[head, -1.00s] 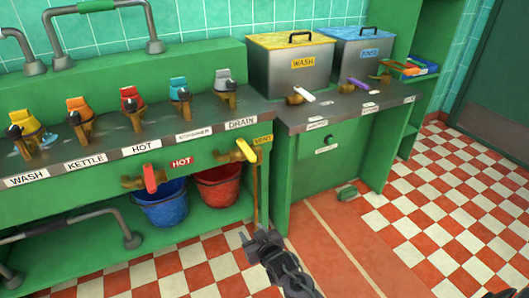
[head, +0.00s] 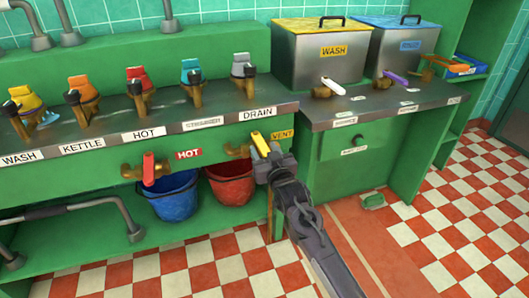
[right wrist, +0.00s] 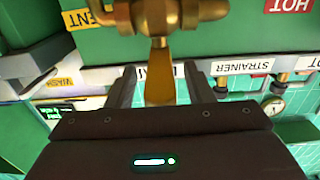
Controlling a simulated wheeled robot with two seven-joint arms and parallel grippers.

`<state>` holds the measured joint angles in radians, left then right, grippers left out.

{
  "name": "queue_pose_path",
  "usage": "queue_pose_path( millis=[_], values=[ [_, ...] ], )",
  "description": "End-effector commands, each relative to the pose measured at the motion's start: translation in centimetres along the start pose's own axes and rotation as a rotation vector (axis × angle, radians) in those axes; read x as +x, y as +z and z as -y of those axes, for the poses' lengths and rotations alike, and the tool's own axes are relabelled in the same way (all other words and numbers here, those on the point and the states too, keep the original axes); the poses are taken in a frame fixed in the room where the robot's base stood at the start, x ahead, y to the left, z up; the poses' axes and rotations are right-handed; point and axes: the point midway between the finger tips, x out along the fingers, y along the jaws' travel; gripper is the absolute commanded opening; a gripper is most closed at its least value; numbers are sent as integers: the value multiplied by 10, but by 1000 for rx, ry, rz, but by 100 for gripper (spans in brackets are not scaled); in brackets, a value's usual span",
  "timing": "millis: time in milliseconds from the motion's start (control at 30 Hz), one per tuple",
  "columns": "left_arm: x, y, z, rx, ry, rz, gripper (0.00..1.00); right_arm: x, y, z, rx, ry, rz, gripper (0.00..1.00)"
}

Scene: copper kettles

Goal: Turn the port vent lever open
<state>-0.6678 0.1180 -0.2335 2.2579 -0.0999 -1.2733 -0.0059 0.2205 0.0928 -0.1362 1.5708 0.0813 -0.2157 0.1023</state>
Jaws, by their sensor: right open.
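The yellow vent lever (head: 260,142) sits on a brass valve (head: 237,151) on the green bench front, beside the VENT label (head: 282,134). It slants down to the right in the head view. My right gripper (head: 276,163) is at the lever's lower end. In the upside-down right wrist view, the gripper (right wrist: 160,88) is open, with one finger on each side of the lever (right wrist: 161,86) and gaps showing. The lever hangs from the brass valve body (right wrist: 160,14). The lever's tip is hidden behind the gripper body. My left gripper is not in view.
The red HOT lever (head: 149,169) is left of the vent lever. Blue (head: 168,197) and red (head: 231,184) buckets stand below. A row of coloured taps lines the counter above. The WASH tank (head: 312,58) stands on the right counter.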

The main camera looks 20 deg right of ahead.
Motion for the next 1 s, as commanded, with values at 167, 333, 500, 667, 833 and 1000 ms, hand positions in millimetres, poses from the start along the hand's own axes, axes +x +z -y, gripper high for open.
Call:
queue_pose_path(
  millis=[167, 333, 500, 667, 833, 1000],
  values=[
    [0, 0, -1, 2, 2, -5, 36, 4, 0, 0, 0, -1, 0, 47],
    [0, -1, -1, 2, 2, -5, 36, 3, 0, 0, 0, -1, 0, 43],
    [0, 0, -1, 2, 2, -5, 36, 3, 0, 0, 0, -1, 0, 21],
    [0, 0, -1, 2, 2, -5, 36, 3, 0, 0, 0, -1, 0, 0],
    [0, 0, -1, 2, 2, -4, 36, 3, 0, 0, 0, -1, 1, 0],
    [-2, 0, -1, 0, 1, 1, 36, 2, 0, -4, -2, -14, 1, 0]
  ],
)
